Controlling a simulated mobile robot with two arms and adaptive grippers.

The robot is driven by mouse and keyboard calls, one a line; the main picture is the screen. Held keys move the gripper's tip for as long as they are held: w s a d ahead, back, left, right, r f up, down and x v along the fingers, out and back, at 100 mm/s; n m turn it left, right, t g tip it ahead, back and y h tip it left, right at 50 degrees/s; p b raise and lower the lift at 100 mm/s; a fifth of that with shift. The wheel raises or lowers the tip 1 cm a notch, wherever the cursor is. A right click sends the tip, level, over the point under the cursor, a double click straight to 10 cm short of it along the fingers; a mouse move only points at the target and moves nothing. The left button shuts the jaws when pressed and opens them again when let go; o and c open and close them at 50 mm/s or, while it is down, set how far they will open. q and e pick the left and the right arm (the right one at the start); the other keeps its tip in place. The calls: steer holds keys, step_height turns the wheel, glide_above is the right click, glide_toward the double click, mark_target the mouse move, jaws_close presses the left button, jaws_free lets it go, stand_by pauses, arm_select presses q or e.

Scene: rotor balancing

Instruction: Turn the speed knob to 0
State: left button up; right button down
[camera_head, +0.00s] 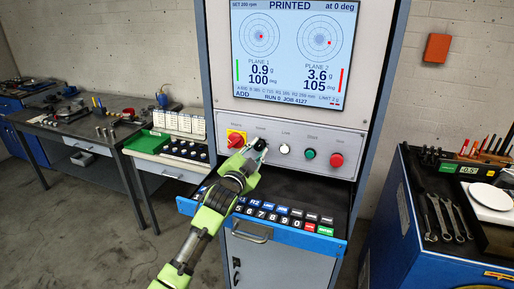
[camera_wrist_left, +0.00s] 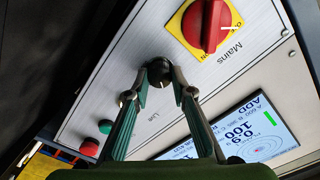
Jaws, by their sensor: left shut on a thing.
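The black speed knob (camera_wrist_left: 159,71) is on the grey control panel (camera_head: 300,135) below the screen. In the left wrist view my left gripper (camera_wrist_left: 159,84) has its two fingers closed around the sides of the knob. My right gripper is not in view.
The red mains switch (camera_head: 236,138) on its yellow plate sits close left of the knob. A white lock button (camera_head: 284,149), a green button (camera_head: 310,154) and a red button (camera_head: 336,160) are to the right. A keyboard drawer (camera_head: 285,239) juts out below.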

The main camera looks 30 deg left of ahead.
mark_target(261, 116)
arm_select(q)
steer(key=n+p, duration=0.1)
steer(key=n, duration=0.4)
stand_by(0.5)
steer(key=o, duration=1.1)
step_height(261, 116, up, 10)
steer(key=shift+f, duration=0.1)
stand_by(0.4)
